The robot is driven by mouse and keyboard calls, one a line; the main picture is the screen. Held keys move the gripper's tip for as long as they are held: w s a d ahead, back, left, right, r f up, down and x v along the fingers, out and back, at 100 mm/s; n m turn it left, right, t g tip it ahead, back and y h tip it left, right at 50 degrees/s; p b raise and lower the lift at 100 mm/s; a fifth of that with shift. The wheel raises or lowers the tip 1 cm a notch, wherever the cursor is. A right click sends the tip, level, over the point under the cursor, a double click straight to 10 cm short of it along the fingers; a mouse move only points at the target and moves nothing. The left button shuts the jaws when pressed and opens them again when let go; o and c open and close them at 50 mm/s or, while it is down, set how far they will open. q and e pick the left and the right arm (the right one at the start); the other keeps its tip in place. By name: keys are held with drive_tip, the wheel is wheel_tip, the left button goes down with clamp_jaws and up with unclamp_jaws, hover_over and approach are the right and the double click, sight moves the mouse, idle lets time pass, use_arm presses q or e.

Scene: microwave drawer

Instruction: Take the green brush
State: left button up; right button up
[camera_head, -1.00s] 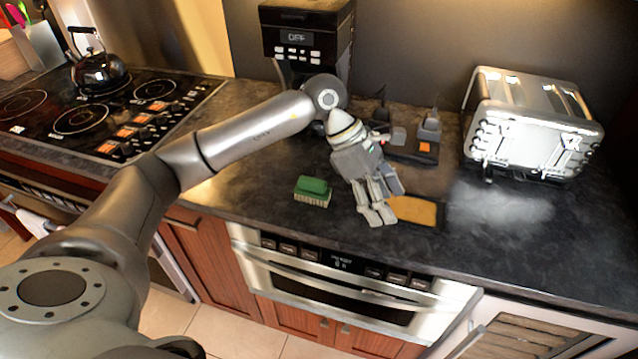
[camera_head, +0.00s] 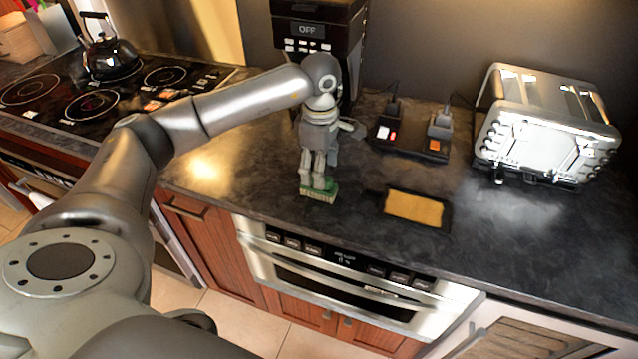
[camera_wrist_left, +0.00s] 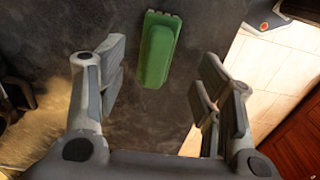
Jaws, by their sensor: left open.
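The green brush (camera_head: 318,193) lies on the dark countertop near its front edge, with pale bristles showing on its front side. My left gripper (camera_head: 317,182) is above the brush in the head view, with its fingers pointing down and partly covering it. In the left wrist view the brush (camera_wrist_left: 158,50) lies ahead of my left gripper (camera_wrist_left: 163,95), in line with the gap between the open fingers. Nothing is between the fingers. My right gripper is not in view.
A tray with an orange-yellow pad (camera_head: 413,208) lies to the right of the brush. A coffee machine (camera_head: 315,30) and a dark device with plugs (camera_head: 408,138) stand behind. A silver toaster (camera_head: 545,125) is at the right. A kettle (camera_head: 108,55) stands on the stove at the left.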

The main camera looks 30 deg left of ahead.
sight(330, 191)
use_arm(q)
drive_tip(key=f, duration=0.1)
drive_tip(key=f+p, duration=0.1)
drive_tip(key=f, duration=0.1)
drive_tip(key=shift+w+a+f, duration=0.1)
drive_tip(key=shift+a+f, duration=0.1)
drive_tip(key=shift+f, duration=0.05)
drive_tip(key=shift+f+p, duration=0.3)
drive_tip(key=shift+f, duration=0.15)
drive_tip(key=c, duration=1.1)
drive_tip(key=shift+r, duration=0.1)
